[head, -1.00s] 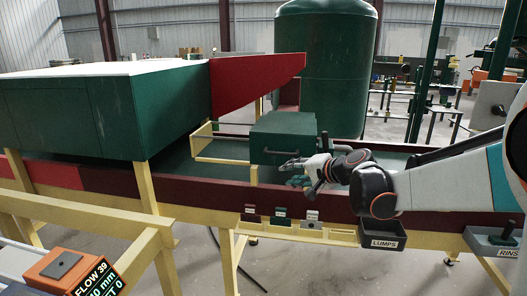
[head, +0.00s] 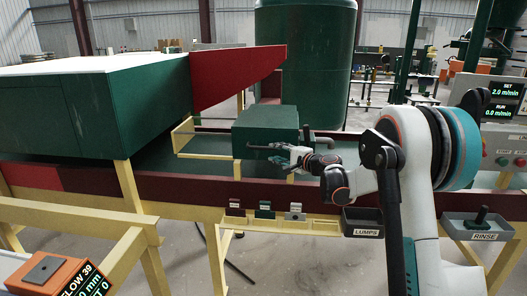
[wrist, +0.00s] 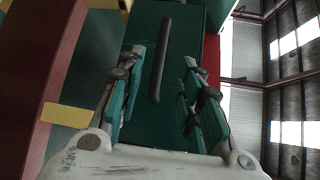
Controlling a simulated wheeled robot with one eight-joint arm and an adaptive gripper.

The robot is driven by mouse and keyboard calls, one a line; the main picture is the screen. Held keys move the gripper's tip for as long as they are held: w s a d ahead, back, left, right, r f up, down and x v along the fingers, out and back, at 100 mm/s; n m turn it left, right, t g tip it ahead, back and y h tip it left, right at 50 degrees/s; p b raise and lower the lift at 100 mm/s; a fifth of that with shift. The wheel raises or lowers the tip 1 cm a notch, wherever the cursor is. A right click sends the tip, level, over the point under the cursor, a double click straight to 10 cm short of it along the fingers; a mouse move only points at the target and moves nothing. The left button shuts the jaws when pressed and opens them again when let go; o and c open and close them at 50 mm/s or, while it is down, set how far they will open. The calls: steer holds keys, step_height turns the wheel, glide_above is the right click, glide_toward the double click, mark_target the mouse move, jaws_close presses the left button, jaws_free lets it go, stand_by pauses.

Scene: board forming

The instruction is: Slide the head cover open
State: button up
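The head cover appears to be the dark green box (head: 266,124) above the channel, right of the yellow frame. A dark bar handle (head: 264,147) runs along its near face. My gripper (head: 284,158) is just in front of that face, close to the handle. In the wrist view my gripper (wrist: 155,95) is open, its teal-padded fingers apart. The handle (wrist: 161,60) lies in line with the gap between the fingers, ahead of them on the green face. I see no finger contact, and the exact distance is unclear.
A dark red rail (head: 150,187) runs along the channel below my gripper. A yellow frame (head: 183,140) stands left of the cover. Small labelled blocks (head: 265,208), a LUMPS tray (head: 362,222) and a RINSE panel (head: 485,226) line the front. A control panel (head: 503,110) stands right.

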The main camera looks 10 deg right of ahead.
mark_target(265, 149)
steer(key=b+x, duration=0.1)
steer(key=x, duration=0.8)
steer(key=shift+b, duration=0.35)
steer(key=shift+d, duration=0.1)
steer(key=shift+c, duration=0.3)
jaws_close()
